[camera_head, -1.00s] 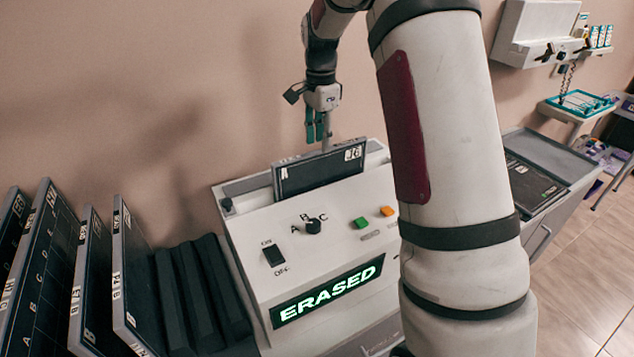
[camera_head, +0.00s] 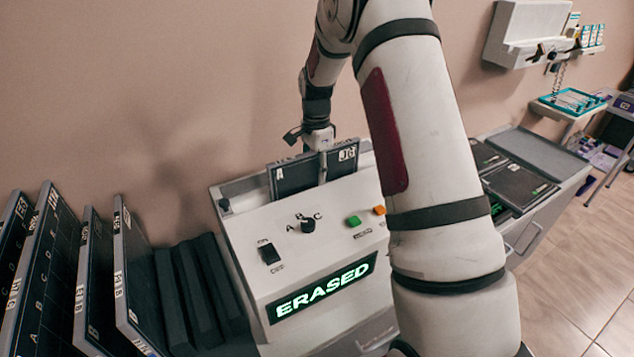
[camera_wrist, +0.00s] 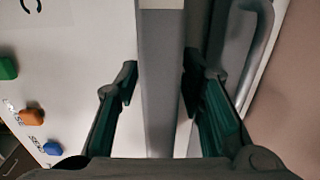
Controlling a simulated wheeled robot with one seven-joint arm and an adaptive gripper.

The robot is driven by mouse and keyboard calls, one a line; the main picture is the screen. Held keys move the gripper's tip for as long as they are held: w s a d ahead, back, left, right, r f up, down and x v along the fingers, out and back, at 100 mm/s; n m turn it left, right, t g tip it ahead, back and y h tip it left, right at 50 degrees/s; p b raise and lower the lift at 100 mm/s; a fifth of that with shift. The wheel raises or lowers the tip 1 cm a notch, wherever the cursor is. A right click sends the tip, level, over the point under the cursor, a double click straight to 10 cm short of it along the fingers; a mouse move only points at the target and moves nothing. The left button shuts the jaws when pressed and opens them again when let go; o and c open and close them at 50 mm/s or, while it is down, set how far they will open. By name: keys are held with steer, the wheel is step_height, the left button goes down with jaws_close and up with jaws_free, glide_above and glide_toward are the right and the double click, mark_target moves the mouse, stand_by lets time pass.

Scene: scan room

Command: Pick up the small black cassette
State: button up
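The small black cassette (camera_head: 292,179) stands upright in the slot at the back of the eraser machine (camera_head: 345,203), with white "A" and "J6" labels on its face. In the head view my gripper (camera_head: 321,155) is lowered over its top edge, with one finger in front of the face; the other finger is hidden behind it. In the wrist view the grey edge of the cassette (camera_wrist: 160,110) runs between the two fingers of my gripper (camera_wrist: 160,85). The fingers are apart, one on each side, close to the edge with no clear grip.
The machine has a lit "ERASED" display (camera_head: 322,289), a knob and green and orange buttons. Larger cassettes (camera_head: 142,270) stand in a rack at left. More flat black cassettes (camera_head: 518,186) lie on the counter at right. The wall is close behind.

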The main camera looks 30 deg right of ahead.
steer(key=shift+c, duration=0.6)
jaws_close()
steer(key=shift+r, duration=0.1)
step_height(320, 180, up, 18)
steer(key=b, duration=0.2)
steer(key=shift+b, duration=0.3)
step_height(320, 180, up, 9)
steer(key=p, duration=0.2)
steer(key=shift+p, duration=0.3)
stand_by(0.6)
